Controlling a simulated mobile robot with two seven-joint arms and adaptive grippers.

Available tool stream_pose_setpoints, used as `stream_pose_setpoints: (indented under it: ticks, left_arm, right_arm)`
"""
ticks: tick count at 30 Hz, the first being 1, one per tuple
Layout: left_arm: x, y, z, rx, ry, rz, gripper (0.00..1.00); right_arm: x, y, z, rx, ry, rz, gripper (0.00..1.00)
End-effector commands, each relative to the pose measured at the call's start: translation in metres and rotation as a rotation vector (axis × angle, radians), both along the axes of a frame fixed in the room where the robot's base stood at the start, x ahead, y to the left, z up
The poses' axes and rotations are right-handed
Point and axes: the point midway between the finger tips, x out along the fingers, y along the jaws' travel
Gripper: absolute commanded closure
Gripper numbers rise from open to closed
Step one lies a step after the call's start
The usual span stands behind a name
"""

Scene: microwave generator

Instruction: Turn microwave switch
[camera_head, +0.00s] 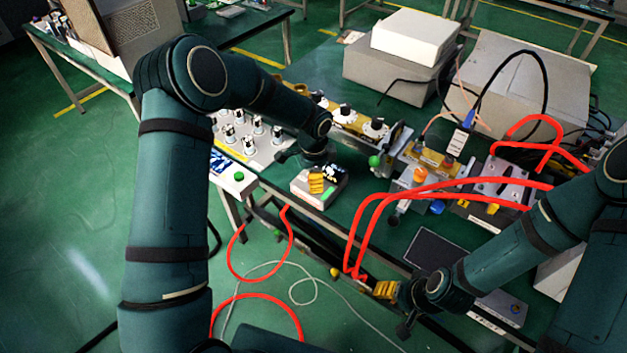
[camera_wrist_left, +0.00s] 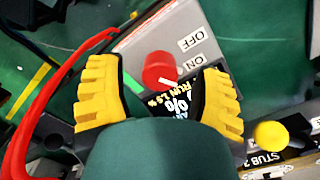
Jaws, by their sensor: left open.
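The microwave switch is a red knob (camera_wrist_left: 158,68) with a white mark, on a grey box (camera_wrist_left: 150,32) with OFF and ON labels. The mark is on the side nearer the ON label. My left gripper (camera_wrist_left: 160,92) is open, its yellow fingers on either side of the knob with gaps to it. In the head view, my left gripper (camera_head: 317,183) is over the small box (camera_head: 334,193) at the table's front edge, and the knob is hidden. My right gripper (camera_head: 384,290) is low at the front edge, near a dark panel; its finger opening is unclear.
Red hoses (camera_head: 372,208) loop across the table to the right of the box and hang in front. A white panel with several knobs (camera_head: 250,140) stands to the left. A yellow knob (camera_wrist_left: 270,134) is close to the right finger in the left wrist view.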

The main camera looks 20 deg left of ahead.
Motion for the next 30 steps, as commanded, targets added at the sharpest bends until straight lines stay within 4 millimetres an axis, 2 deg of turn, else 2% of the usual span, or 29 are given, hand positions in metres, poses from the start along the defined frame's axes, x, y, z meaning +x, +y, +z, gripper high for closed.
stream_pose_setpoints:
  ticks: [4, 14, 15, 20, 21, 30]
  left_arm:
    - [0.0001, 0.0, -0.012, 0.0, 0.0, 0.0, 0.35]
    - [0.0002, 0.0003, -0.0144, 0.0, -0.001, 0.0, 0.35]
    - [0.0002, 0.0003, -0.0143, 0.0, -0.001, 0.0, 0.4]
    - [0.0002, 0.0002, -0.0142, 0.0, -0.001, 0.0, 0.96]
    - [0.0001, 0.0002, -0.0142, 0.0, -0.001, 0.0, 1.0]
    - [0.0, 0.0004, -0.0145, 0.0, 0.0, 0.008, 1.0]
  right_arm:
    - [-0.0007, 0.0001, -0.0017, 0.0, 0.002, 0.002, 0.37]
    - [-0.0007, 0.0001, -0.0017, 0.0, 0.002, 0.002, 0.37]
    - [-0.0007, 0.0001, -0.0017, 0.0, 0.002, 0.001, 0.37]
    - [-0.0007, 0.0001, -0.0017, 0.0, 0.002, 0.001, 0.37]
    - [-0.0007, 0.0001, -0.0017, 0.0, 0.002, 0.001, 0.37]
    - [-0.0007, 0.0001, -0.0023, 0.0, 0.002, 0.002, 0.37]
